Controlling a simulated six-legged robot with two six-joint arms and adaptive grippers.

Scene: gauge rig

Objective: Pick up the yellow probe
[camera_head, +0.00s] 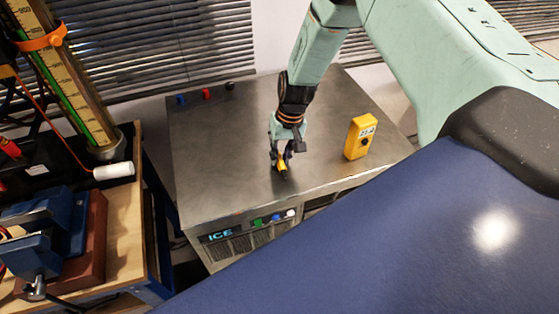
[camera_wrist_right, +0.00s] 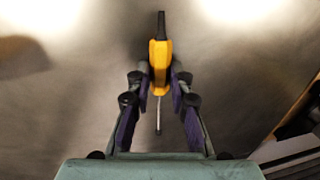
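The yellow probe (camera_wrist_right: 159,68) has a yellow body, a black end pointing up in the wrist view and a thin metal rod pointing toward my palm. My right gripper (camera_wrist_right: 161,80) has its two fingers close against both sides of the yellow body and looks shut on it. In the head view the right gripper (camera_head: 283,163) points down at the steel top, with the yellow probe (camera_head: 282,168) between its fingertips. Whether the probe touches the top or is just above it I cannot tell. My left gripper is not in view.
A yellow meter (camera_head: 361,137) with a display stands upright right of the gripper on the steel ice machine (camera_head: 225,180). Small blue, red and black pieces (camera_head: 206,94) sit at its back edge. A wooden bench (camera_head: 125,215) with a blue vise (camera_head: 45,230) stands left.

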